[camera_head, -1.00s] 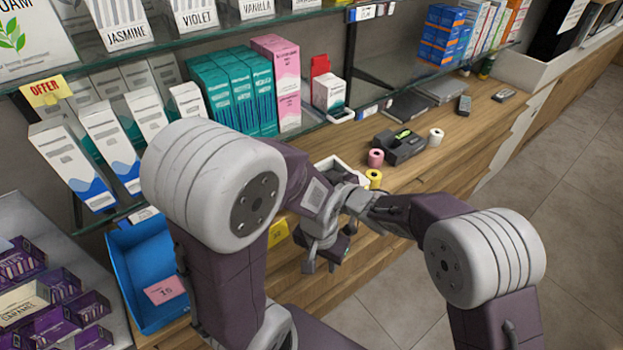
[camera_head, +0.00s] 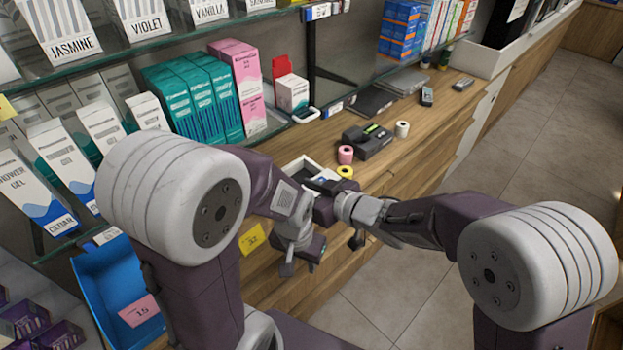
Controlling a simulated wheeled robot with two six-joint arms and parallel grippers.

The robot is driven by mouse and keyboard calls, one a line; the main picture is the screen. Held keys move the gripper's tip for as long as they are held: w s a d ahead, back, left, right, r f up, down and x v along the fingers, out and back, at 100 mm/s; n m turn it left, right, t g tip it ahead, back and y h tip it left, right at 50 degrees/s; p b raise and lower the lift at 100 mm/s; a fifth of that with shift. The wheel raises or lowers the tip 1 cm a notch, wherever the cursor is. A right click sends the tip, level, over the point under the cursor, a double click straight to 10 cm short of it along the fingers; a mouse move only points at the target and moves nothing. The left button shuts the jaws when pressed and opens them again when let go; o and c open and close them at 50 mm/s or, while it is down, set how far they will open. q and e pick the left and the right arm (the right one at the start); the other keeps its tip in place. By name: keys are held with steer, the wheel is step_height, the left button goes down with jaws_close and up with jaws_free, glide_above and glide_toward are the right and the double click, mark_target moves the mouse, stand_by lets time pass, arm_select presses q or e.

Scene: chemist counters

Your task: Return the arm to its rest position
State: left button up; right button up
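My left gripper (camera_head: 301,256) hangs in front of the wooden counter's front edge, fingers pointing down. No object shows in it, but its fingertips are small and partly hidden, so its opening is unclear. My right arm comes in from the right, bent at a large white joint. My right gripper (camera_head: 357,238) is close beside the left one, mostly hidden behind its own wrist, and its fingers cannot be made out clearly. Both grippers are in the middle of the view, apart from the goods on the shelves.
The wooden counter (camera_head: 440,133) carries a black label printer (camera_head: 367,141), pink (camera_head: 345,155), yellow and white rolls, and a white tray (camera_head: 296,168). A blue bin (camera_head: 104,284) stands at lower left. Glass shelves hold boxes behind. Tiled floor (camera_head: 480,212) at right is free.

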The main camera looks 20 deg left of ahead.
steer(key=shift+w, duration=0.1)
steer(key=w+d+r+m+t+h, duration=0.2)
steer(key=w+d+r+m+t, duration=0.25)
steer(key=w+d, duration=0.55)
steer(key=s+d+f+m+h, duration=0.1)
steer(key=d+f+m+h, duration=0.2)
steer(key=d, duration=0.9)
steer(key=d+f+m+h, duration=0.2)
steer(key=d+m+h, duration=0.25)
steer(key=d, duration=0.75)
steer(key=s+d+f+m+g+h, duration=0.1)
steer(key=s+d+f+g, duration=0.2)
steer(key=s, duration=0.7)
steer(key=s+d+f+g+h, duration=0.1)
steer(key=s+d+f+g, duration=0.2)
steer(key=s, duration=0.7)
step_height(320, 180, down, 4)
steer(key=shift+s+f+m+g+h+p, duration=0.15)
steer(key=shift+s+m+g+h+p, duration=0.25)
steer(key=shift+g, duration=0.75)
